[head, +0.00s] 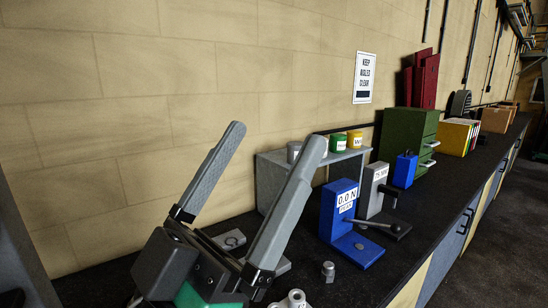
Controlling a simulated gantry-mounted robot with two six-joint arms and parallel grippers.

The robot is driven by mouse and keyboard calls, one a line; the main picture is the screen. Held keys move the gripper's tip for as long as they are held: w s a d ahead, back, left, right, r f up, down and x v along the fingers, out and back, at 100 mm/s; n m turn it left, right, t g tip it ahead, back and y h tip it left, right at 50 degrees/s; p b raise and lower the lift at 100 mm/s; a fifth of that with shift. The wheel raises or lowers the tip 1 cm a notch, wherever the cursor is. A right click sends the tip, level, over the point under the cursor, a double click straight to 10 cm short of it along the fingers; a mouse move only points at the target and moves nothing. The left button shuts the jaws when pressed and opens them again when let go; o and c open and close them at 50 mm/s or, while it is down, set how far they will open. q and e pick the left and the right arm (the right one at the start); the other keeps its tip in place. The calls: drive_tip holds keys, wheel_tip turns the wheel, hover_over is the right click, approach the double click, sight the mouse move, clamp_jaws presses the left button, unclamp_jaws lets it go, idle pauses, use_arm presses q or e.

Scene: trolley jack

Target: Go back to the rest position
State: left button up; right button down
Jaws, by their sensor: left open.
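My left gripper (260,170) shows large in the lower left of the head view. Its two long grey fingers point up and to the right, spread wide apart, with nothing between them. It is in front of the tan block wall and hides part of the black bench top. My right gripper is out of view. No trolley jack can be made out.
The black bench top (330,284) runs back to the right along the wall. A blue gauge (340,210), a grey gauge (370,190), a grey shelf (268,181) with tins, a green cabinet (402,135) and small metal parts stand on it. Floor (497,240) is clear at right.

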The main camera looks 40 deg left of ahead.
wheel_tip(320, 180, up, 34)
drive_tip(key=p, duration=3.3)
drive_tip(key=shift+p, duration=0.3)
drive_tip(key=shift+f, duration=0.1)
